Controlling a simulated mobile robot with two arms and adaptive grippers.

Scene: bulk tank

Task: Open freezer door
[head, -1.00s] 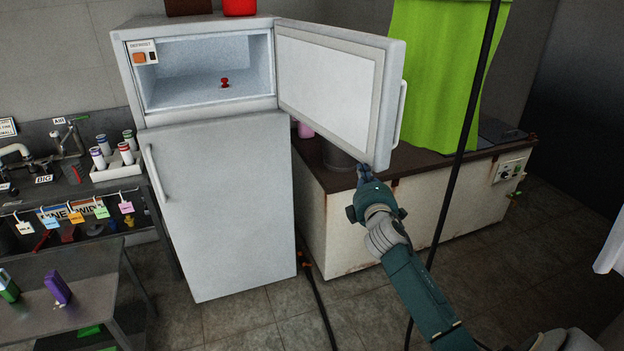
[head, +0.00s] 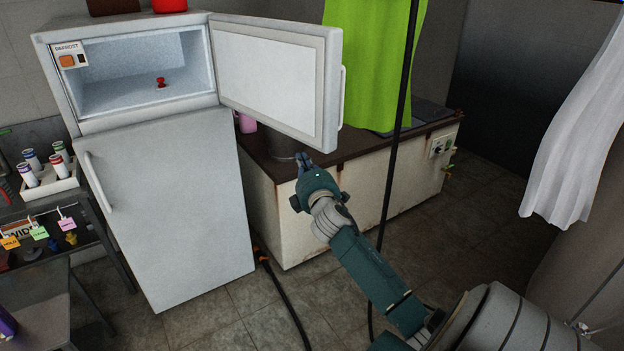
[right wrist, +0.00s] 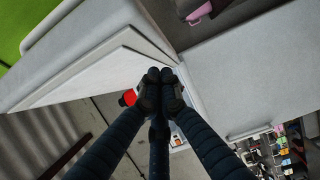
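The freezer door (head: 275,75) of the white fridge (head: 165,200) stands wide open, swung out to the right, with its pale inner panel facing me. Its handle (head: 342,97) is on the outer side near the free edge. The open freezer compartment (head: 145,75) shows a small red item (head: 160,82) inside. My right gripper (head: 303,159) is just below the door's lower free corner; contact is unclear. In the right wrist view its fingers (right wrist: 160,76) are drawn together with nothing seen between them, and the door (right wrist: 95,65) is at left. My left gripper is out of view.
A low cabinet (head: 350,185) with a dark top stands right of the fridge, under the door, holding a grey pot (head: 281,146). A green cloth (head: 370,60) and dark vertical hose (head: 398,130) are right of the door. Open floor (head: 470,240) lies at right.

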